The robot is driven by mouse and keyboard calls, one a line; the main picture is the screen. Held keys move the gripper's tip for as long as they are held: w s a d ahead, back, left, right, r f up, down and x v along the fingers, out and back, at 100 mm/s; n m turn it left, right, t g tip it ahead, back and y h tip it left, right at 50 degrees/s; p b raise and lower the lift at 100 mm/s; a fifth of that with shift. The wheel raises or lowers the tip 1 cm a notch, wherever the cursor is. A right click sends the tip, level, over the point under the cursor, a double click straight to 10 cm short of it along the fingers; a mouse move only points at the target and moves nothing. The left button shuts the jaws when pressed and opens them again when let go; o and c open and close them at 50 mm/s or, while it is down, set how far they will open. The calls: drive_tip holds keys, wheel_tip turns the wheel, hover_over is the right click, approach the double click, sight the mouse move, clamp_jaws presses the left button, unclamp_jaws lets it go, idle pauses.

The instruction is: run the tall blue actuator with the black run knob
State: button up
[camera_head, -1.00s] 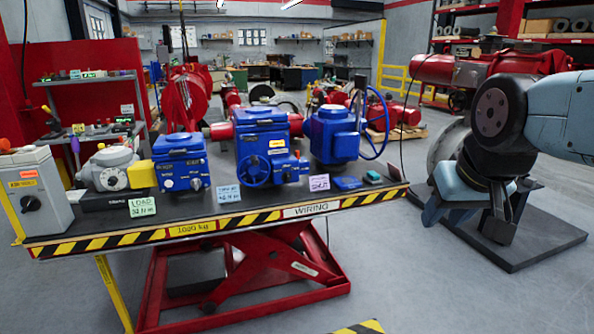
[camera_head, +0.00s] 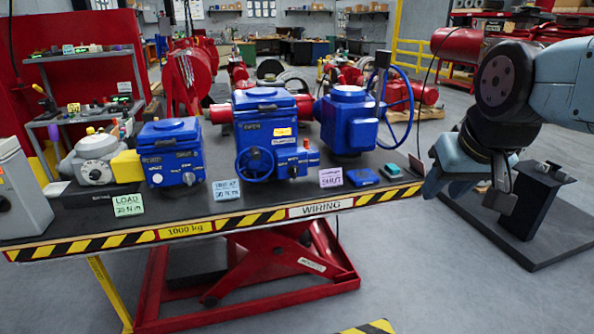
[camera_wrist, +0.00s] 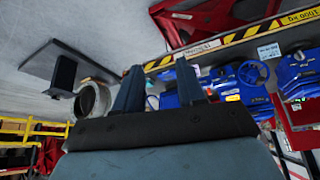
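The tall blue actuator (camera_head: 270,118) stands mid-bench in the head view, with a blue handwheel (camera_head: 255,164) on its front and small knobs at its lower right. I cannot tell which knob is the black run knob. In the wrist view, actuators appear upside down at the right, one with a handwheel (camera_wrist: 252,73). My gripper (camera_head: 470,190) hangs right of the bench, well apart from the actuators, pointing down. In the wrist view my gripper (camera_wrist: 160,78) has its two fingers spread with nothing between them.
A shorter blue actuator (camera_head: 172,155) stands left, and another (camera_head: 350,122) with a big side handwheel stands right. Cards, including a green LOAD card (camera_head: 128,203), stand along the front of the bench (camera_head: 330,198). A dark stand (camera_head: 530,200) is on the floor under my arm.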

sight(295, 169)
drive_tip(key=shift+w, duration=0.1)
drive_tip(key=w+a+f+n+t+y, duration=0.15)
drive_tip(key=w+a+f, duration=0.3)
drive_tip(key=w, duration=0.65)
drive_tip(key=w+a+f+n+t, duration=0.25)
drive_tip(key=w+a+f, duration=0.2)
drive_tip(key=w, duration=0.75)
drive_tip(key=w+a+f+t+y, duration=0.4)
drive_tip(key=w+a+f+t, duration=0.45)
drive_tip(key=a+f, duration=0.4)
drive_tip(key=shift+m+g+h, duration=0.25)
drive_tip(key=shift+m+g, duration=0.1)
drive_tip(key=shift+m, duration=0.05)
drive_tip(key=x, duration=1.3)
drive_tip(key=shift+w+d+f, duration=0.35)
drive_tip(key=shift+f, duration=0.05)
clamp_jaws()
